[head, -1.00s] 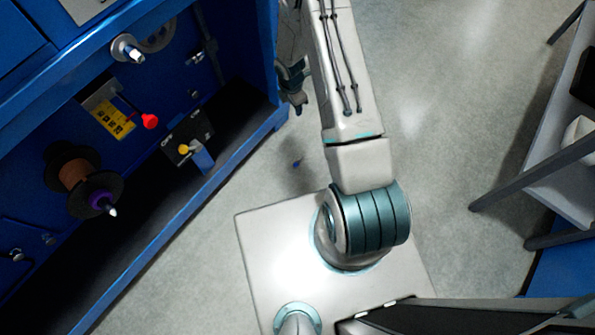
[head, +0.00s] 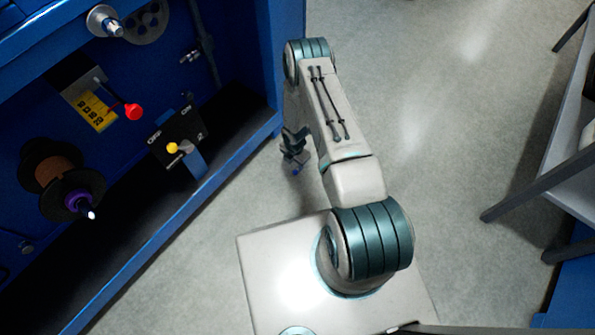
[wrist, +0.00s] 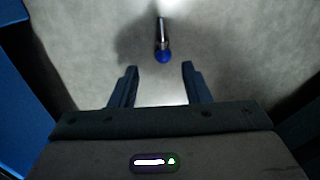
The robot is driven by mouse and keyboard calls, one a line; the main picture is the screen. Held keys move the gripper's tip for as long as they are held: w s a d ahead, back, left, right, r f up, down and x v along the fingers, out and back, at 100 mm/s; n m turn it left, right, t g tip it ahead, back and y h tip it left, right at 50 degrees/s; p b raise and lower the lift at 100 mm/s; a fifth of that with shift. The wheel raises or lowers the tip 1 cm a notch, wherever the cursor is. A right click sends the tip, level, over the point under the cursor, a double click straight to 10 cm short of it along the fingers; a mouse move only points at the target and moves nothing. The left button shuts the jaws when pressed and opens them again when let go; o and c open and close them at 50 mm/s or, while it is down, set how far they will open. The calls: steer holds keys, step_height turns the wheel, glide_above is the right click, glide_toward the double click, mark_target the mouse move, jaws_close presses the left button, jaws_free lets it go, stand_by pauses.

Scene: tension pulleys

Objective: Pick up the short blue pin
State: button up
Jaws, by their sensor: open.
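The short blue pin (wrist: 162,40) lies on the grey floor in the wrist view. It has a metal shank and a round blue head, and the head points toward my gripper. My gripper (wrist: 159,70) is open and empty. Its two dark fingers are spread to either side of the pin's line, and the blue head shows just beyond the gap between the fingertips. In the head view my gripper (head: 292,155) hangs low over the floor, and a small blue spot of the pin (head: 296,171) shows right by the fingertips. Whether they touch cannot be told.
The blue cabinet (head: 265,130) with a spool (head: 50,160), a red knob (head: 133,112) and a yellow knob (head: 172,148) stands at the left, close to my gripper. A grey-legged table (head: 530,190) stands at the right. The floor between is clear.

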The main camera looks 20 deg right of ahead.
steer(key=f+b, duration=0.1)
steer(key=f, duration=0.1)
steer(key=f+b, duration=0.2)
steer(key=f, duration=0.1)
steer(key=shift+s+d+f, duration=0.1)
steer(key=shift+d+f, duration=0.2)
steer(key=shift+d, duration=0.05)
steer(key=shift+r, duration=0.1)
jaws_close()
